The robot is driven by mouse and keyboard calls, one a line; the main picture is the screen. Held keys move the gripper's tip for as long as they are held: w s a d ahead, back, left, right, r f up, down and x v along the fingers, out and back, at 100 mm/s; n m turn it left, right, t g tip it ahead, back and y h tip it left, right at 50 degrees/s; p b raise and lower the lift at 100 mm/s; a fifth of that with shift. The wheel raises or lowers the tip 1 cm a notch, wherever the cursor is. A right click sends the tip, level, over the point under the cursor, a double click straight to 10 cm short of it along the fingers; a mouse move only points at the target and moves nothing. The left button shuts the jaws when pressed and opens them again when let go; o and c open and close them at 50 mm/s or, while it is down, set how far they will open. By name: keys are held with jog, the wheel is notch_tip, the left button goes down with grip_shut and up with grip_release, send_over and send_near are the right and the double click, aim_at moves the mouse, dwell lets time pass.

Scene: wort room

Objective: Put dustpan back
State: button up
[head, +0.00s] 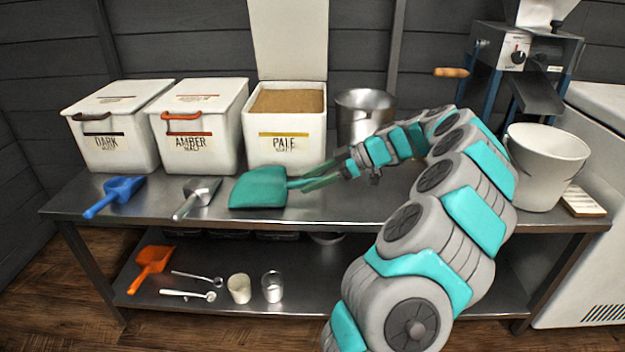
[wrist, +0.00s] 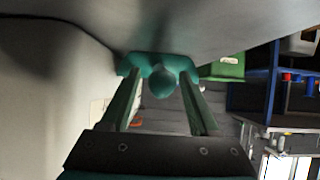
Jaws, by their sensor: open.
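A teal dustpan (head: 259,188), shaped like a wide scoop, lies on the steel table in front of the bin labelled PALE. Its short handle points right, towards my gripper (head: 311,182). In the wrist view the dustpan (wrist: 162,83) shows its rounded handle end between the two fingers of my gripper (wrist: 160,92). The fingers are apart, one on each side of the handle. I cannot tell whether either finger touches it. The dustpan's pan is mostly hidden in the wrist view.
Bins labelled DARK (head: 112,135), AMBER (head: 197,130) and PALE (head: 284,142) stand behind. A blue scoop (head: 117,194) and metal scoop (head: 196,196) lie left. A steel pot (head: 364,112) and white bucket (head: 546,166) stand right. An orange dustpan (head: 151,266) lies on the lower shelf.

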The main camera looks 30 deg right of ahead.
jog(key=shift+b+v, duration=0.3)
jog(key=shift+v, duration=3.6)
jog(key=s+a+r+g, duration=0.1)
jog(key=a+r+g, duration=0.1)
jog(key=a, duration=0.7)
jog(key=s+a+r+g, duration=0.1)
jog(key=a+r+g, duration=0.15)
jog(key=a, duration=0.75)
jog(key=s+a+m+g+h+p, duration=0.1)
jog(key=s+a+m+g+h, duration=0.1)
jog(key=s+a, duration=0.65)
jog(key=s+a+f+m+g+h, duration=0.1)
jog(key=s+a+f+m+h, duration=0.15)
jog(key=s, duration=0.35)
jog(key=s+a+f+m+g+h, duration=0.1)
jog(key=s+a+f+m+h, duration=0.15)
jog(key=s, duration=0.25)
jog(key=s+d+f+m+h, duration=0.1)
jog(key=s+f+m, duration=0.1)
jog(key=s, duration=0.3)
jog(key=s+d+f+m+h+p, duration=0.1)
jog(key=s+d+f+m+h, duration=0.1)
jog(key=s, duration=0.4)
jog(key=shift+s+d+f, duration=0.2)
jog(key=shift+s+f, duration=0.1)
jog(key=shift+f, duration=0.55)
